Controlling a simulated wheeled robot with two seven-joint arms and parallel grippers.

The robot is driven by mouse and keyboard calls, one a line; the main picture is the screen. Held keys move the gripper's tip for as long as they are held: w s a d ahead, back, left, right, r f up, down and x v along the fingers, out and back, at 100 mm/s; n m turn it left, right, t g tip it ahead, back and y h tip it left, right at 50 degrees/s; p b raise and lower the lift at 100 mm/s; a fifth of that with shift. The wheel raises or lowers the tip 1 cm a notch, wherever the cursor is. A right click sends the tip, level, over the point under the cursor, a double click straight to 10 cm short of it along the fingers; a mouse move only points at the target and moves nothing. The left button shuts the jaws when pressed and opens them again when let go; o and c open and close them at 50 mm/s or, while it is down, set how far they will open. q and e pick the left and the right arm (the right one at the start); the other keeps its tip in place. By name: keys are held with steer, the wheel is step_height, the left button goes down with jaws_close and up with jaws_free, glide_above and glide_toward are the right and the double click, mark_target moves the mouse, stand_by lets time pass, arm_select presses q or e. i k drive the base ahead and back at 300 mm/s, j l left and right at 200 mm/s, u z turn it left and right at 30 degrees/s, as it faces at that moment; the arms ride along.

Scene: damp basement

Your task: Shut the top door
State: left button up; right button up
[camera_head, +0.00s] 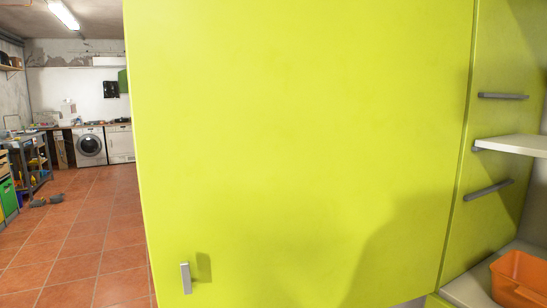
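A large lime-green door (300,130) stands open and fills the middle of the view, close in front of me. A small grey handle (186,277) is near its lower left corner. Its right edge meets a green side panel (488,60) of the cabinet. A white shelf (515,145) shows in the open cabinet at the right. Neither of my grippers is in view. A dark shadow falls on the lower right of the door.
An orange bin (522,278) sits on a lower shelf (470,290) at the right. Two grey bars (503,96) are on the side panel. At the far left, tiled floor (90,240) is mostly clear, with a workbench (32,155) and a washing machine (90,147) beyond.

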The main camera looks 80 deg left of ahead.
mark_target(296, 153)
steer(key=k+j, duration=0.35)
steer(key=k+j+z, duration=0.15)
steer(key=k+j, duration=0.2)
steer(key=k, duration=0.2)
steer(key=k+j, duration=0.3)
steer(key=k, duration=0.15)
steer(key=j+z, duration=0.25)
steer(key=j, duration=1.4)
steer(key=i+j, duration=0.1)
steer(key=j, duration=0.2)
steer(key=i+j, duration=0.1)
steer(key=j, duration=0.2)
